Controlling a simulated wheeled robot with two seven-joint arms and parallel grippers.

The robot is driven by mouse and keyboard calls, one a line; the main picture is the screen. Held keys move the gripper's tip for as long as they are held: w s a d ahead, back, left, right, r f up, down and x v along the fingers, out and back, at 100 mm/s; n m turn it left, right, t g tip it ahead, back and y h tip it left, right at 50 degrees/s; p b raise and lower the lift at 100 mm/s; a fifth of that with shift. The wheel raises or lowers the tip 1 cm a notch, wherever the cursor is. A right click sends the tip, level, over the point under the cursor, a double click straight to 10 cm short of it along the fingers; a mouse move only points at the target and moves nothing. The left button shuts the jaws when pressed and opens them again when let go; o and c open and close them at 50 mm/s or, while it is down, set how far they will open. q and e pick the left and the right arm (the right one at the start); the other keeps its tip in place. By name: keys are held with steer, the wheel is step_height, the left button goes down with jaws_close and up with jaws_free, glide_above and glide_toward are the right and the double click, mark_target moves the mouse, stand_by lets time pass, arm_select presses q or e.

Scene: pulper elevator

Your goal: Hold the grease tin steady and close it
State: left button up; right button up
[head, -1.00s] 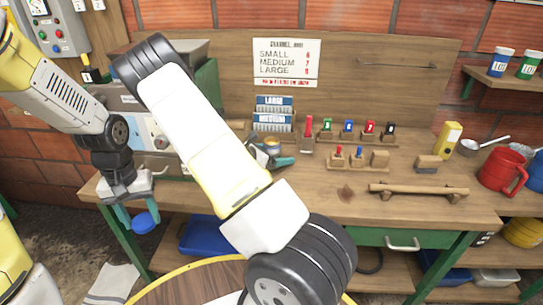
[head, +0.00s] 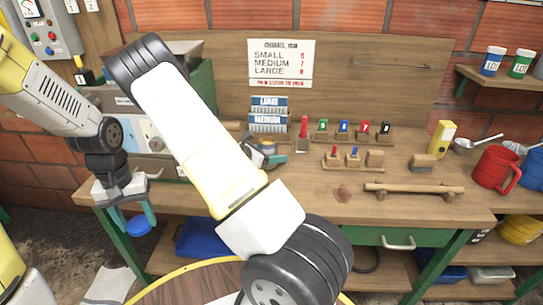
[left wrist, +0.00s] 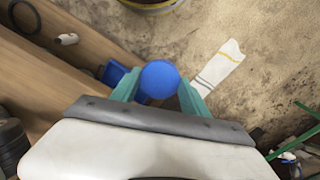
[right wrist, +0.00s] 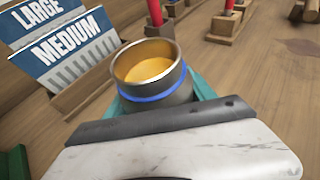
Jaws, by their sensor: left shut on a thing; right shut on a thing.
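The grease tin (right wrist: 155,85) is a grey metal can with a blue band, open at the top with yellow-orange grease showing. My right gripper (right wrist: 160,95) is shut on it at the bench; in the head view the tin (head: 263,141) shows small, partly behind my right arm. My left gripper (head: 137,218) is shut on a round blue lid (head: 138,226), in front of the bench's left end and well left of the tin. The left wrist view shows the lid (left wrist: 160,78) between the two teal fingertips.
Blue LARGE and MEDIUM racks (head: 268,117) stand just behind the tin. Several small coloured-handled tools (head: 343,130) stand to the right. A wooden bar (head: 414,190) lies near the front edge. A red mug (head: 492,172) stands at the right.

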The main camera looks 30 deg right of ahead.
mark_target(273, 146)
steer(key=shift+r, duration=0.45)
step_height(273, 146, up, 2)
steer(key=shift+r, duration=0.15)
steer(key=s+a, duration=0.2)
steer(key=s, duration=0.2)
steer(key=s+a+r, duration=0.1)
steer(key=s+a, duration=0.2)
steer(key=s, duration=0.2)
steer(key=s+a, duration=0.3)
steer(key=s, duration=0.1)
steer(key=shift+s+a+r, duration=0.2)
steer(key=shift+s, duration=0.15)
steer(key=o, duration=1)
jaws_close()
